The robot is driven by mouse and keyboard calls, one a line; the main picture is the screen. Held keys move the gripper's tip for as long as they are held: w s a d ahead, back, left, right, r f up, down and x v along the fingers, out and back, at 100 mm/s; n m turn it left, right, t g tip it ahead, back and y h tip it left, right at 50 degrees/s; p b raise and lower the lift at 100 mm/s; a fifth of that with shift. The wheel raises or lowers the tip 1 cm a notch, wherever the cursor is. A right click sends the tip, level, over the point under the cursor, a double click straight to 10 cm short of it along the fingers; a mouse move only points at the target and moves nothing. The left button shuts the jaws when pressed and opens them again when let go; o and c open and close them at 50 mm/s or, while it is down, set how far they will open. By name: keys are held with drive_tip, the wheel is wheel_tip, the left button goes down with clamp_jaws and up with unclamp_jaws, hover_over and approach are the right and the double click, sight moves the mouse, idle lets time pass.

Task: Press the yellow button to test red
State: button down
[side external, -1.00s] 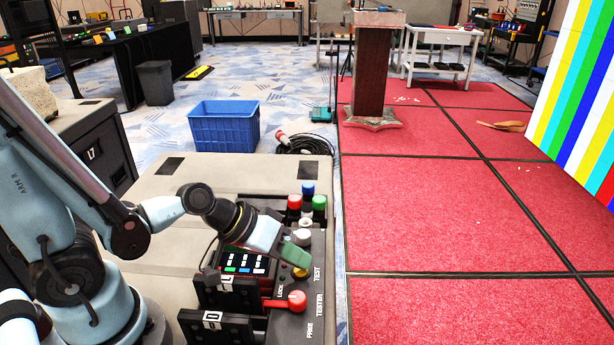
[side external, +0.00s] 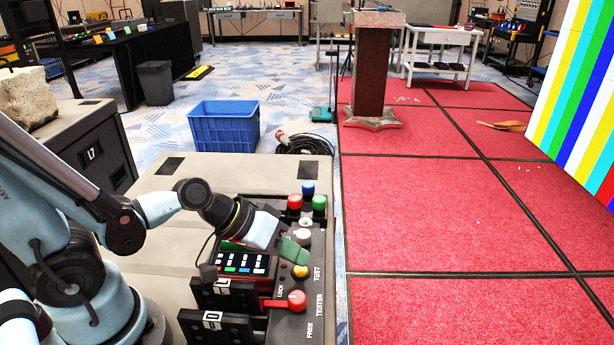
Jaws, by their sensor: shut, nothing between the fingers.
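The yellow button (side external: 300,271) sits on the black tester panel (side external: 318,258), beside the printed word TEST. My gripper (side external: 301,262) is shut and empty, with its green tip pointing down just above the yellow button. I cannot tell whether the tip touches the button. The video wall (side external: 577,95) stands at the right edge and shows upright stripes in several colours, including yellow, green, blue, red and white.
Red (side external: 294,201), blue (side external: 308,188) and green (side external: 319,202) knobs and a white knob (side external: 304,236) stand behind the button. A red-knobbed lever (side external: 297,300) is in front. A blue crate (side external: 224,126) stands on the floor.

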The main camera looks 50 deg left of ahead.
sight(294, 272)
drive_tip(key=shift+r, duration=0.2)
drive_tip(key=shift+r, duration=2.5)
drive_tip(key=shift+a, duration=0.1)
drive_tip(key=a+r+m+y, duration=0.2)
drive_tip(key=a+y, duration=0.3)
drive_tip(key=a, duration=0.3)
drive_tip(key=shift+g, duration=0.4)
drive_tip(key=c, duration=1.8)
unclamp_jaws()
drive_tip(key=shift+d, duration=0.1)
drive_tip(key=shift+c, duration=0.2)
